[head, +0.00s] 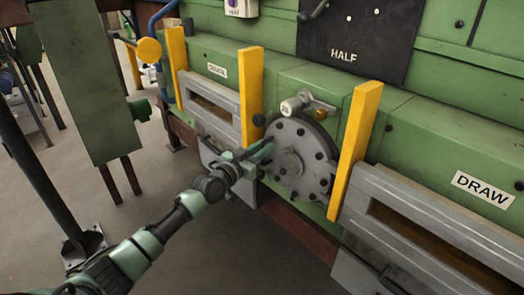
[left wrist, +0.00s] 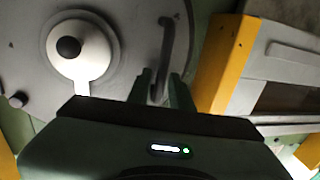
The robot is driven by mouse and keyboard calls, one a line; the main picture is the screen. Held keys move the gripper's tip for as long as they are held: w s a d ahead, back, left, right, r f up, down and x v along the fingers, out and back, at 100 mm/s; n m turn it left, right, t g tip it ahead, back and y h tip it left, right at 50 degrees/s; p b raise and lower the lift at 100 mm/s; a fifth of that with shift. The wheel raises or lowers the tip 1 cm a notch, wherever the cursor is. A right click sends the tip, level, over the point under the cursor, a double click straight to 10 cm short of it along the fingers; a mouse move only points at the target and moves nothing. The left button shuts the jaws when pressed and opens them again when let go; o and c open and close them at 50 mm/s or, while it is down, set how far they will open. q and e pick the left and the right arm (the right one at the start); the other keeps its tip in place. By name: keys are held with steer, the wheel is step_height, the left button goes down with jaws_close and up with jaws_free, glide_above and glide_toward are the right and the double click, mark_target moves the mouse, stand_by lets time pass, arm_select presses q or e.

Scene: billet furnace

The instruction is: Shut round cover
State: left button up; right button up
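The round cover (head: 292,165) is a grey bolted disc with a central hub on the green furnace front, between two yellow posts. A dark rim shows behind its upper right edge; I cannot tell how wide any gap there is. My left gripper (head: 266,150) is at the cover's left side. In the left wrist view, the cover (left wrist: 112,25) fills the upper left, and its dark bar handle (left wrist: 166,50) reaches down between the fingers of my left gripper (left wrist: 162,82). The fingers stand apart, with a narrow gap beside the bar. My right gripper is not in view.
Yellow posts (head: 252,95) and (head: 354,150) stand out on both sides of the cover. A grey capped fitting (head: 294,104) sits just above it. Grey slotted doors (head: 208,108) and (head: 440,228) flank it. The floor at the left front is mostly clear.

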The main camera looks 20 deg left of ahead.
arm_select(q)
steer(key=shift+o, duration=0.3)
steer(key=shift+w+d+f, duration=0.1)
steer(key=shift+w+f, duration=0.05)
steer(key=shift+f, duration=0.05)
steer(key=v, duration=0.7)
steer(key=shift+s, duration=0.4)
